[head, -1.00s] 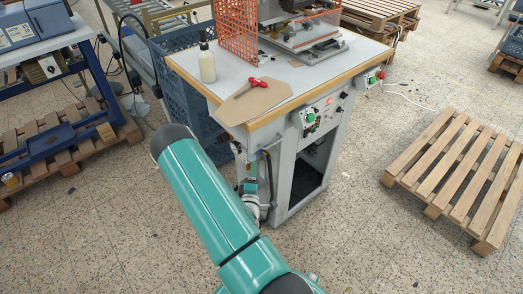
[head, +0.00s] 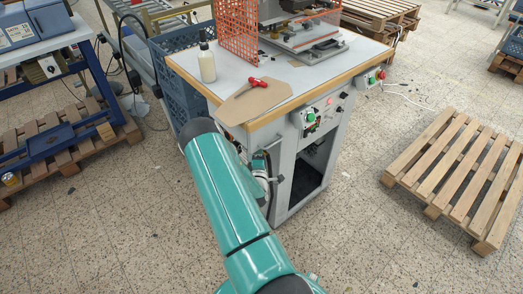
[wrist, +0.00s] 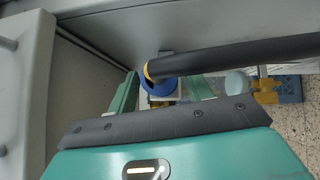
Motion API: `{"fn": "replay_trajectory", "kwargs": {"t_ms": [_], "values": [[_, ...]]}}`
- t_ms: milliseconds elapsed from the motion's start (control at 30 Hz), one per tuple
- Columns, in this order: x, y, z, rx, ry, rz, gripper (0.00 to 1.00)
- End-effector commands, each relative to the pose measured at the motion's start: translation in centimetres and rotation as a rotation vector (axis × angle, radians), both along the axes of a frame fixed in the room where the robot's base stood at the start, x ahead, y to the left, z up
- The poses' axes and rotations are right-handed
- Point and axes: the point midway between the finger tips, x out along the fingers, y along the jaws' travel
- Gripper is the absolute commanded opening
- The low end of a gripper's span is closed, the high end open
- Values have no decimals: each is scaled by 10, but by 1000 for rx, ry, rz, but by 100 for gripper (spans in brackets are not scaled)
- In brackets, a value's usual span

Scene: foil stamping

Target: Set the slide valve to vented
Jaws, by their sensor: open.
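In the wrist view, a blue round fitting (wrist: 160,86) with a yellow ring sits beside the grey machine wall. It looks like part of the slide valve, but I cannot tell its setting. A black hose or bar (wrist: 235,58) crosses in front of it to the right. My gripper (wrist: 164,84) is open, with one green finger on each side of the fitting in the picture. I cannot tell whether either finger touches it. In the head view, my arm reaches to the front left side of the stamping machine's bench (head: 292,165), and my arm hides most of the valve area.
A blue crate (head: 172,80) stands left of the bench. A wooden pallet (head: 462,175) lies at the right, with clear floor between.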

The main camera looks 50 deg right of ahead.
Motion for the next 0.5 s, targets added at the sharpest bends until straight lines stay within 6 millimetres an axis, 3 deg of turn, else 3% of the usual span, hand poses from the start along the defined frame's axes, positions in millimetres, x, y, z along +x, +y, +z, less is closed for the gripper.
{"fn": "replay_trajectory", "kwargs": {"t_ms": [400, 500], "values": [[7, -10, 2, 0, 1, 1, 50], [7, -10, 2, 0, 1, 1, 31]]}}
